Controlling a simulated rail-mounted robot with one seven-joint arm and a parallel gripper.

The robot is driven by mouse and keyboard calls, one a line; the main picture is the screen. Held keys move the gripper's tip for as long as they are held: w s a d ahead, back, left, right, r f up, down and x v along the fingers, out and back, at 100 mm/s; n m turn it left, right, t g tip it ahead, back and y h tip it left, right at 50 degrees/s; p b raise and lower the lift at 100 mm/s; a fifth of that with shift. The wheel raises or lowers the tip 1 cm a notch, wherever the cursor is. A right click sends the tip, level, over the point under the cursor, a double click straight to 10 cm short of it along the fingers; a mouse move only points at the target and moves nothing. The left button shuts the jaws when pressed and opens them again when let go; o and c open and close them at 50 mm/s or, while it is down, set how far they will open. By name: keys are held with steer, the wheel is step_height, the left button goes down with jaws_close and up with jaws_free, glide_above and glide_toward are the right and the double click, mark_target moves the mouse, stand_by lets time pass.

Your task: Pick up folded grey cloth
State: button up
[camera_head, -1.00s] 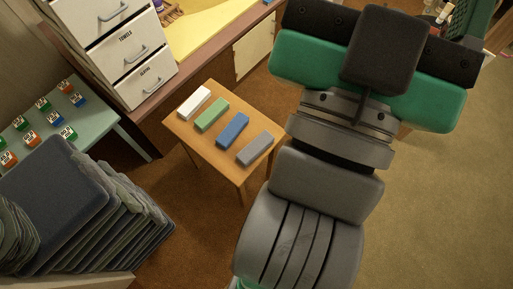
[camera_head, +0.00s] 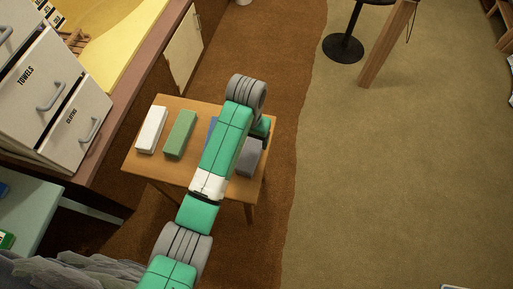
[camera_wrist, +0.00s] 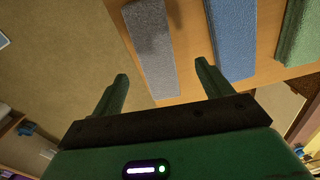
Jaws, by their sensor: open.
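The folded grey cloth (camera_head: 248,158) lies on the small wooden table, at the right end of a row of folded cloths, partly covered by my arm in the head view. In the wrist view the grey cloth (camera_wrist: 152,48) is a long block just beyond my fingertips, between their lines. My gripper (camera_wrist: 161,88) is open and empty, its two green fingers apart. The blue cloth (camera_wrist: 228,40) lies beside the grey one, close to the right finger. The gripper's fingers are hidden behind my arm in the head view.
The wooden table (camera_head: 172,104) also holds a green cloth (camera_head: 180,134) and a white cloth (camera_head: 151,130). A drawer cabinet (camera_head: 52,95) stands to the left. A black-based stand (camera_head: 343,47) is farther back. The carpet right of the table is clear.

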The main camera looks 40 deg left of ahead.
mark_target(252, 148)
steer(key=f, duration=0.5)
steer(key=f+b, duration=0.1)
steer(key=f, duration=0.1)
steer(key=shift+w+d+f, duration=0.2)
steer(key=shift+w+f, duration=0.1)
steer(key=shift+w, duration=0.1)
steer(key=c, duration=1.1)
steer(key=shift+r, duration=0.6)
steer(key=r, duration=0.1)
steer(key=d+r, duration=0.1)
steer(key=shift+s+r+p, duration=0.2)
steer(key=shift+r+p, duration=0.1)
steer(key=shift+p, duration=0.1)
steer(key=s+d, duration=0.2)
steer(key=d, duration=0.2)
steer(key=s+d+r+p, duration=0.1)
steer(key=s+d, duration=0.1)
steer(key=d, duration=0.3)
steer(key=s+d, duration=0.2)
steer(key=d, duration=0.2)
steer(key=shift+s+d+r, duration=0.15)
steer(key=shift+s+d, duration=0.05)
steer(key=shift+s, duration=0.05)
